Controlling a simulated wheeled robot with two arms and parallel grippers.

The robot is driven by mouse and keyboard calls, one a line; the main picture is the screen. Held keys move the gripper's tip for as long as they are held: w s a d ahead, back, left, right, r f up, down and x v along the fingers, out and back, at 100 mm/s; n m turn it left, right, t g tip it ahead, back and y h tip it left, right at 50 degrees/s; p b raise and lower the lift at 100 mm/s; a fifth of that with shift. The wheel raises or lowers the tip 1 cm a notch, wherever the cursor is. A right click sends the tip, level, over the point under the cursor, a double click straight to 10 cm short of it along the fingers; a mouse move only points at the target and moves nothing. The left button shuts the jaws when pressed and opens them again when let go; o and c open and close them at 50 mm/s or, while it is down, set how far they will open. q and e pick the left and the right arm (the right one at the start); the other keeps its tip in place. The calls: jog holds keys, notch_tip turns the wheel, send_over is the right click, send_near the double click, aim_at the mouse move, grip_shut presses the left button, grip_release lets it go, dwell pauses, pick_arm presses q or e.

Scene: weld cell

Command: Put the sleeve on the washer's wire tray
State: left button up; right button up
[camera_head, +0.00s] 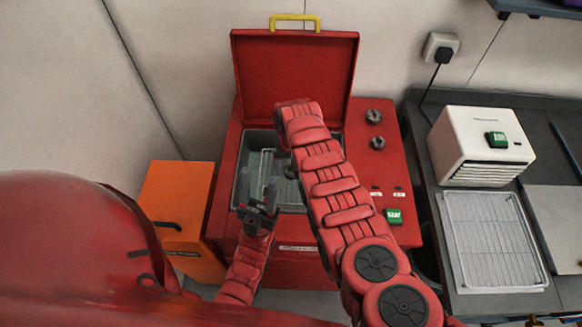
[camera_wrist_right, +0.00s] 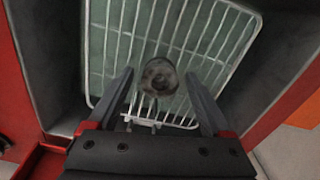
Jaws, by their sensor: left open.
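The sleeve (camera_wrist_right: 158,77) is a short dark grey round piece, seen end-on over the white wire tray (camera_wrist_right: 231,54) in the right wrist view. It appears to rest on the wires. My right gripper (camera_wrist_right: 160,72) is open above it, with a finger apart from it on each side. My left gripper (camera_head: 260,198) is open and empty at the basin's front left.
The washer's lid (camera_head: 295,75) stands raised behind the basin. Knobs and a green start button (camera_head: 393,216) are on its right panel. An orange box (camera_head: 178,205) stands to the left. A bench at right holds a white unit (camera_head: 462,150) and an empty wire rack (camera_head: 490,240).

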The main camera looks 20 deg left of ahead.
aim_at(291, 169)
jog(key=shift+r, duration=0.15)
jog(key=shift+w+r, duration=0.1)
jog(key=shift+r, duration=1.55)
notch_tip(291, 169, up, 5)
jog(key=shift+f+b, duration=0.1)
jog(key=shift+b, duration=1)
jog(key=r+p, duration=0.2)
jog(key=r, duration=0.2)
jog(key=shift+s, duration=0.2)
jog(key=shift+w+f, duration=0.1)
